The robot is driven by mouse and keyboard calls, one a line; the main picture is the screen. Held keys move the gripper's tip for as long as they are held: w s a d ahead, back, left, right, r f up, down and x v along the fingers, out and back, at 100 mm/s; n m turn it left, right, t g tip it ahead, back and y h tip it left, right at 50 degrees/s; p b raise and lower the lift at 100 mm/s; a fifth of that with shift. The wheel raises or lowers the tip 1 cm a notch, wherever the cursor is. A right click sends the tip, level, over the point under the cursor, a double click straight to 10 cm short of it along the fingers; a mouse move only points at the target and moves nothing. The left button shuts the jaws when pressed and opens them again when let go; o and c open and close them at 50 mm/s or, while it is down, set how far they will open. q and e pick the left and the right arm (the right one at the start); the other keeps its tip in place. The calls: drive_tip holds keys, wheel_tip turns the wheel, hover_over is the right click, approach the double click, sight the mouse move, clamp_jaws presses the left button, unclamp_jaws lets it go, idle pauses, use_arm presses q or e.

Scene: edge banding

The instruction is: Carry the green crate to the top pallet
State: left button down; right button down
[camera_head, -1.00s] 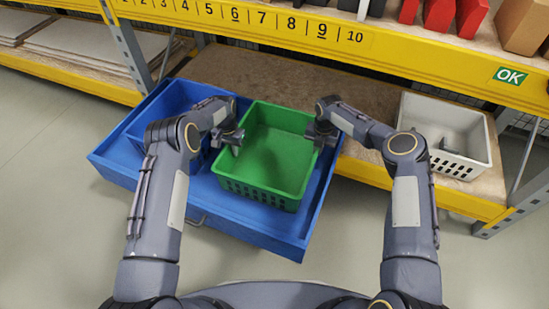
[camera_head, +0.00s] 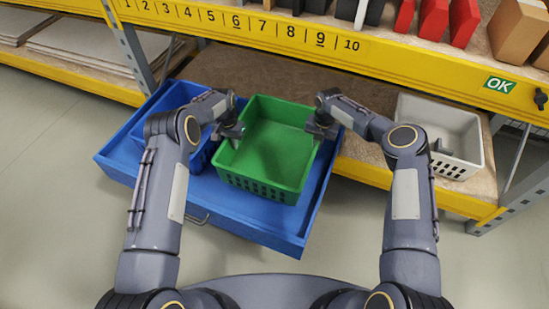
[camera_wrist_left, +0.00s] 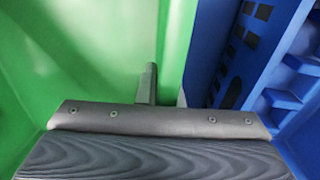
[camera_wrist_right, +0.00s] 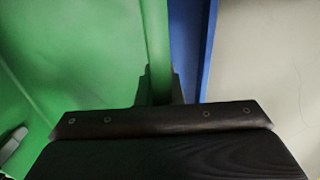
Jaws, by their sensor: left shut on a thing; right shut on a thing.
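The green crate (camera_head: 266,150) is empty inside and sits level over the right part of the blue drawer tray (camera_head: 240,222). I cannot tell for sure whether it is clear of the tray floor. My left gripper (camera_head: 238,130) is shut on its left wall. My right gripper (camera_head: 313,130) is shut on its right wall. The green wall runs between the fingers in the right wrist view (camera_wrist_right: 155,50). In the left wrist view the green crate (camera_wrist_left: 80,60) fills the left side. No top pallet can be made out.
A blue crate (camera_head: 200,155) stands in the tray just left of the green one. A white crate (camera_head: 455,130) holding a grey part is on the lower shelf at right. The yellow shelf beam (camera_head: 400,62) with numbers crosses behind. Red and brown blocks stand above it.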

use_arm(q)
drive_tip(key=shift+r, duration=0.1)
use_arm(e)
drive_tip(key=shift+r, duration=0.1)
idle(0.4)
